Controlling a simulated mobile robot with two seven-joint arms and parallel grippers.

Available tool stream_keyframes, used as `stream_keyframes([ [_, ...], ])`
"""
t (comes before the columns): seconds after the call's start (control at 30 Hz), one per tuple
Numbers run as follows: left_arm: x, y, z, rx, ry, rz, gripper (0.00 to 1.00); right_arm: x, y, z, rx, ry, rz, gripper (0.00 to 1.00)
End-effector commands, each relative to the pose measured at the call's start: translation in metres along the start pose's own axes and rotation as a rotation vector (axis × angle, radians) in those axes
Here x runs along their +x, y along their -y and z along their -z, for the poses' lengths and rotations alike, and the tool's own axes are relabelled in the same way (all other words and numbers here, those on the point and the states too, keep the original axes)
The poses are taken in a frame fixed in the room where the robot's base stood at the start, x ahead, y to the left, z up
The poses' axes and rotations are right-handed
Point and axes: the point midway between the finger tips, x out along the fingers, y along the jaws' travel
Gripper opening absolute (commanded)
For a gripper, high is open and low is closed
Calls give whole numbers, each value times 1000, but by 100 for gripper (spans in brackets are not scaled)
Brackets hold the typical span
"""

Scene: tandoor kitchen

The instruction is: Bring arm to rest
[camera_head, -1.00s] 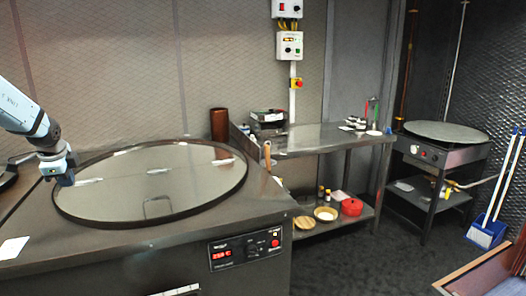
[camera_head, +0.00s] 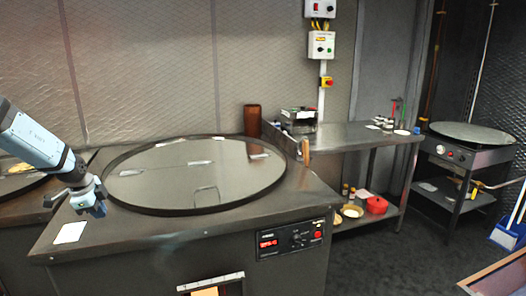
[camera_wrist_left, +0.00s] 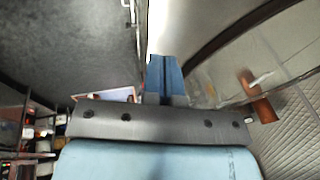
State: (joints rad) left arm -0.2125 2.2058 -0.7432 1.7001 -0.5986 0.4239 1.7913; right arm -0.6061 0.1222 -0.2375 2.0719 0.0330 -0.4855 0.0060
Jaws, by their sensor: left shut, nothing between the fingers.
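My left gripper (camera_head: 98,208) hangs above the front left corner of the tandoor counter, near a white card (camera_head: 70,232). Its arm comes in from the left edge. In the left wrist view the blue fingers (camera_wrist_left: 165,78) are together with nothing between them. The large round tandoor lid (camera_head: 200,175) lies to the right of the gripper, apart from it. My right gripper is in neither view.
The counter's control panel (camera_head: 291,239) faces front. A steel table (camera_head: 350,136) stands to the right, with a red pot (camera_head: 376,205) on its lower shelf. A copper cup (camera_head: 252,120) stands behind the lid. Dark floor (camera_head: 400,260) is open at the right.

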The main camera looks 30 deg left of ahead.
Motion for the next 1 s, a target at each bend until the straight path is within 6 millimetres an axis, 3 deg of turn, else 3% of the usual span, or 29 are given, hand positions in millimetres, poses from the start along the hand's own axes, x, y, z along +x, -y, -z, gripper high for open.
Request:
stream_keyframes([
  [0.03,24,-17,4,5,-42,-26,0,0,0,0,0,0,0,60],
  [0.17,82,-64,24,27,-169,-77,0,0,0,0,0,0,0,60],
  [0.3,145,-130,54,35,-333,-117,0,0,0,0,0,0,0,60],
  [0.5,208,-226,106,-1,-542,-128,0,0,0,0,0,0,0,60],
  [0.73,245,-326,167,-98,-716,-95,0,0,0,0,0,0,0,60],
  [1.0,253,-419,234,-264,-815,-35,0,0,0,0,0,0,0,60],
])
